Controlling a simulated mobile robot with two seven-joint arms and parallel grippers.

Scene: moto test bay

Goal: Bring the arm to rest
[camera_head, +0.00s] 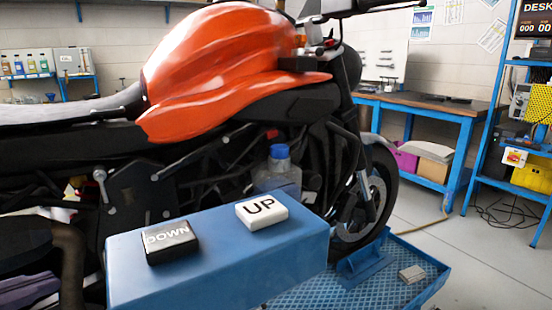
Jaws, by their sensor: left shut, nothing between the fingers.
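On that box sit a black DOWN button (171,243) and a white UP button (262,211). My right gripper is not in view.
An orange motorcycle (215,75) stands just behind the blue box. A bottle with a blue cap (279,165) is behind the UP button. A blue platform (390,275) lies below.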

